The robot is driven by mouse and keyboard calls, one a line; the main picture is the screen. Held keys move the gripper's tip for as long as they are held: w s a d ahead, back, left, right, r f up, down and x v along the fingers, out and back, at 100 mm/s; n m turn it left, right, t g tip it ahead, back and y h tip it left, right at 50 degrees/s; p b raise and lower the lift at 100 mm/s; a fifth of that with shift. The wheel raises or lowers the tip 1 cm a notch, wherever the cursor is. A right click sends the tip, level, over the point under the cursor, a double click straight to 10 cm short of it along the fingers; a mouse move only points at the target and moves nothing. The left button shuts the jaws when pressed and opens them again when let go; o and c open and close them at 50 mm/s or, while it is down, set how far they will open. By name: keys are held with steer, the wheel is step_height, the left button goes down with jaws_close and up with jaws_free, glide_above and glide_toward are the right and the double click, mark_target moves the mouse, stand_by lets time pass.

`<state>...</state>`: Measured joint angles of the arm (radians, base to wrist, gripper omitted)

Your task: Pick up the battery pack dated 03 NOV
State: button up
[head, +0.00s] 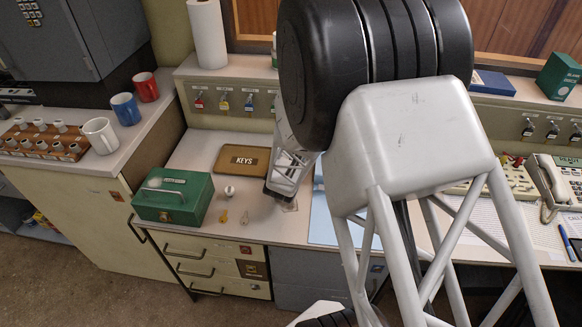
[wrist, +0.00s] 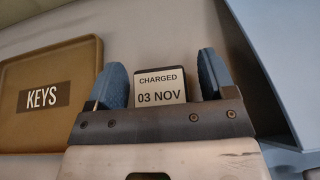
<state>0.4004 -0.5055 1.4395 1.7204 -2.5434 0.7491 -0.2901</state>
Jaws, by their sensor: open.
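The battery pack (wrist: 160,84) shows in the wrist view with a black top edge and a pale label reading "CHARGED 03 NOV". My gripper (wrist: 162,62) is open, with one blue finger at the left of the pack and the other at its right. A gap shows on both sides, slightly wider at the right, and the fingers are not closed on it. The gripper body hides the pack's lower end. In the head view my gripper (head: 282,188) is low over the desk, right of the keys tray, and my arm hides much of that area; I cannot make out the pack's label there.
The brown KEYS tray (wrist: 35,70) lies close at the left; it also shows in the head view (head: 231,160). A green cash box (head: 173,195), small loose items (head: 229,191) and a blue sheet (head: 322,224) are nearby. A ledge with key hooks (head: 224,104) runs behind.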

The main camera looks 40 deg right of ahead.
stand_by(0.4)
steer(key=c, duration=1.1)
steer(key=shift+r, duration=0.15)
steer(key=shift+r, duration=0.8)
step_height(320, 180, up, 2)
steer(key=shift+s+r, duration=0.1)
steer(key=s+a, duration=0.2)
steer(key=s, duration=0.2)
steer(key=s+a, duration=0.3)
steer(key=s, duration=0.2)
steer(key=s+a+r, duration=0.1)
steer(key=s+a, duration=0.1)
steer(key=s, duration=0.3)
steer(key=shift+a, duration=0.3)
